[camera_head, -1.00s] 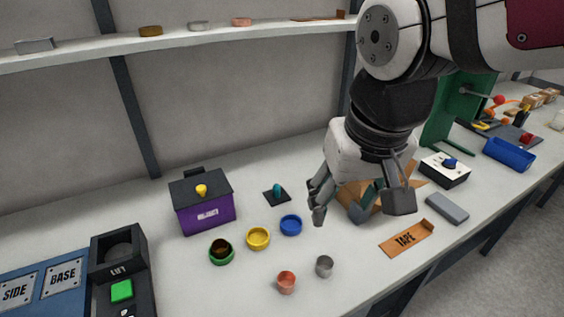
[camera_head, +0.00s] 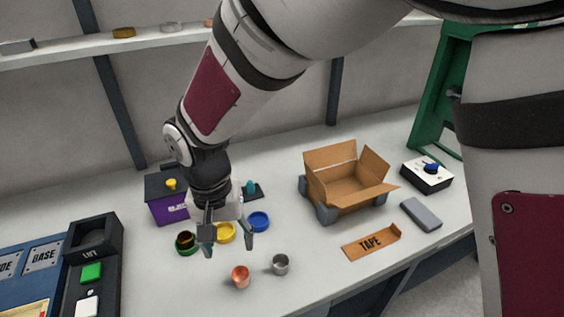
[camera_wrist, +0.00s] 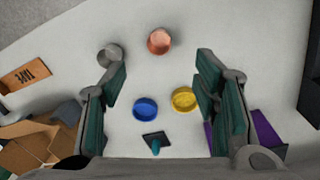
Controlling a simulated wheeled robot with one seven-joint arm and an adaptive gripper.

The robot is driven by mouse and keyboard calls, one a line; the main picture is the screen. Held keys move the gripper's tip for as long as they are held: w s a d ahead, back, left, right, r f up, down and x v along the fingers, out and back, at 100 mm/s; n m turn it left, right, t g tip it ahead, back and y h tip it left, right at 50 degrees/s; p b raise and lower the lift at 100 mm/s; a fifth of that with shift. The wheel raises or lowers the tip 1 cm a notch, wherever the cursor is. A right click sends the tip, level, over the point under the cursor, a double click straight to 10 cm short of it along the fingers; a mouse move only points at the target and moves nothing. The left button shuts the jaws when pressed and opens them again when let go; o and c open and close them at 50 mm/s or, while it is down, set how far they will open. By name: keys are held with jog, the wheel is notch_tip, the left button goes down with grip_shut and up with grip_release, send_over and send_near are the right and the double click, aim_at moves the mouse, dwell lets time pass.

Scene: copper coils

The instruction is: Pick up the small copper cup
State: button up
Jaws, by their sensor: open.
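The small copper cup (camera_head: 241,277) stands upright on the table near its front edge in the head view. It also shows at the top middle of the wrist view (camera_wrist: 159,41). A grey metal cup (camera_head: 280,264) stands just right of it in the head view. My gripper (camera_head: 228,250) points down above the table, behind the copper cup, near the coloured rings. In the wrist view its fingers (camera_wrist: 160,75) are spread wide with nothing between them, and the copper cup lies beyond the fingertips.
Yellow (camera_head: 226,232), blue (camera_head: 258,221) and green (camera_head: 187,246) round dishes sit close around my gripper. A purple box (camera_head: 168,209) stands behind left. An open cardboard box (camera_head: 345,188) and a TAPE piece (camera_head: 371,243) are right. The table in front of the copper cup is clear.

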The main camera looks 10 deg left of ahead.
aim_at(239, 274)
jog(key=f, duration=1.3)
jog(key=shift+w+d+p, duration=0.1)
jog(key=shift+d+p, duration=0.25)
jog(key=shift+d, duration=0.05)
jog(key=c, duration=1.1)
